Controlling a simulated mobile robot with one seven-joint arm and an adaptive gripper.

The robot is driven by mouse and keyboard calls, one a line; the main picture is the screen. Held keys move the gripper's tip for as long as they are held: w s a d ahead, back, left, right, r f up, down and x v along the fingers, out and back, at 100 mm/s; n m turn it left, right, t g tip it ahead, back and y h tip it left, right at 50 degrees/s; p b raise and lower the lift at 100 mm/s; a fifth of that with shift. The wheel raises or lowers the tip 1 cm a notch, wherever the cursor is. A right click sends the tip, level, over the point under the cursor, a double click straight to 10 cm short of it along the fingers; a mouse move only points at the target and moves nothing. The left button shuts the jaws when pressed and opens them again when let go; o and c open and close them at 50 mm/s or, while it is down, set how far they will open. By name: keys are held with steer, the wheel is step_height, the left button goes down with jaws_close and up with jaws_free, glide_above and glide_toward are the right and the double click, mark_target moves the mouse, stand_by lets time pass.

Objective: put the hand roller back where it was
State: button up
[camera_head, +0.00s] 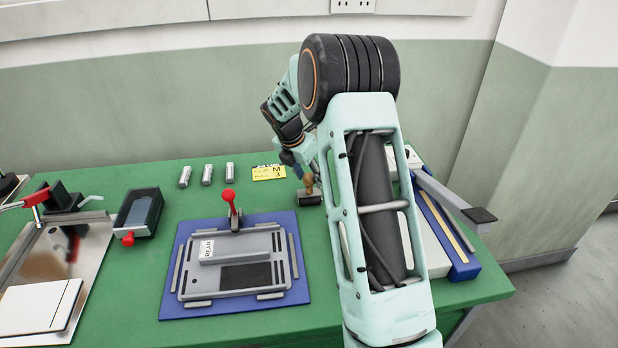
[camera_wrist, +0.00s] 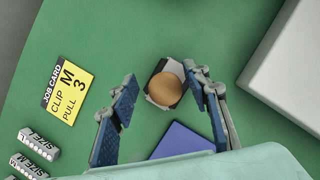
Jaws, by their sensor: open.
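The hand roller (camera_head: 309,197) stands upright on the green bench, with its tan rounded handle on top and a dark, pale-edged body below. In the wrist view the handle's end (camera_wrist: 164,90) shows as a tan ball between my fingers, nearer the right one. My gripper (camera_wrist: 159,74) is open, with its two blue-padded fingers on either side of the handle. I cannot tell whether the right finger touches it. In the head view my gripper (camera_head: 305,164) is just above the roller and partly hidden by my own arm.
A white box (camera_wrist: 290,70) stands to the right. Green bench shows between them.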

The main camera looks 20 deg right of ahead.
steer(key=v, duration=1.3)
steer(key=shift+w, duration=0.1)
